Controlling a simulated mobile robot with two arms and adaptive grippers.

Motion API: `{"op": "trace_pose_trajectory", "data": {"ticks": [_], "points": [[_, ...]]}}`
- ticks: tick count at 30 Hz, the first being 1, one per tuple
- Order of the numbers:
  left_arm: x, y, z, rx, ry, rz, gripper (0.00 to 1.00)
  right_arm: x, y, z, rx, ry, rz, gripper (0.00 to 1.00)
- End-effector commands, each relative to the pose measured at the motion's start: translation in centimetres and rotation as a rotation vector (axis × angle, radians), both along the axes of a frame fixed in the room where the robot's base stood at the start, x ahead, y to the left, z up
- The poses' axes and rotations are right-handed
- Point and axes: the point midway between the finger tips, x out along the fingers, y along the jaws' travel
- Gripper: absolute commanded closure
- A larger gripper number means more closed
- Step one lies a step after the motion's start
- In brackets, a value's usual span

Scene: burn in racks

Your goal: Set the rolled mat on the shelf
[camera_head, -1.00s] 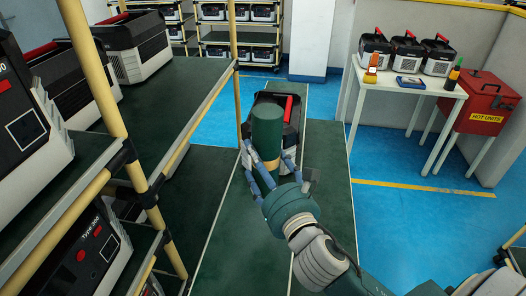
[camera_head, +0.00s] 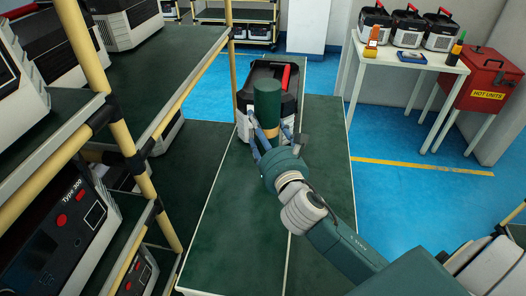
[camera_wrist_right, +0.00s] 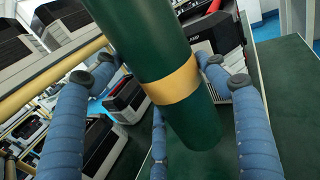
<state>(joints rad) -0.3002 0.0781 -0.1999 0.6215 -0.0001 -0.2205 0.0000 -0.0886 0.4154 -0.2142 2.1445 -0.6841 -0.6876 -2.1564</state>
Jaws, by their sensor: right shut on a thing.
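The rolled mat (camera_head: 267,102) is a dark green cylinder with a yellow band. My right gripper (camera_head: 270,138) is shut around it near the band and holds it roughly upright in the head view. In the right wrist view the mat (camera_wrist_right: 150,45) crosses the picture at a tilt, with blue fingers on both sides of it. The rack shelf (camera_head: 160,72) with a dark green top and yellow posts is to the left of the mat, apart from it. My left gripper is not in view.
A green-topped bench (camera_head: 235,215) lies below my right arm. A case with a red handle (camera_head: 286,78) stands behind the mat. A yellow rack post (camera_head: 95,85) rises on the left. A white table (camera_head: 400,60) and a red box (camera_head: 487,82) stand at the right.

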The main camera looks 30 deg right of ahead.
Motion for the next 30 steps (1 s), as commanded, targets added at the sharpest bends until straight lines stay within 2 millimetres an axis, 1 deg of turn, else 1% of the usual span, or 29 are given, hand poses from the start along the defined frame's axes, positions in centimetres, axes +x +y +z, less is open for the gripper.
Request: {"op": "trace_pose_trajectory", "data": {"ticks": [1,3,8,12,15,18,25,29,30], "points": [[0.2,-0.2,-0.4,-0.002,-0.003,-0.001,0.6,0.0,0.0,-0.9,-0.002,-0.003,0.0,0.75],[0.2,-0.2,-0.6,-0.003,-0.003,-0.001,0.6,0.0,0.0,-1.6,-0.002,-0.005,0.0,0.75],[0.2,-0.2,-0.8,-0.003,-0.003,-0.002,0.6,0.0,0.0,-2.6,-0.001,-0.006,0.001,0.75],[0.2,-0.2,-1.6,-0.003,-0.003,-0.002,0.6,0.0,0.0,-4.9,0.0,-0.002,-0.001,0.75],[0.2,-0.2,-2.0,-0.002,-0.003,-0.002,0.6,0.0,0.0,-6.0,-0.001,-0.004,0.0,0.75],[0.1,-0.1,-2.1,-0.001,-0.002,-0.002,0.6,0.0,0.0,-6.4,-0.002,-0.006,0.001,0.75],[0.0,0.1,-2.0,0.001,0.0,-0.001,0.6,0.0,0.0,-6.4,-0.003,-0.007,0.002,0.75],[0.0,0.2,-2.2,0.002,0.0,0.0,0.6,0.0,0.0,-6.7,-0.003,-0.006,0.002,0.75],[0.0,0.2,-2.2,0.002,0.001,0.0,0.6,0.0,0.0,-6.9,-0.001,-0.001,0.001,0.22]]}}
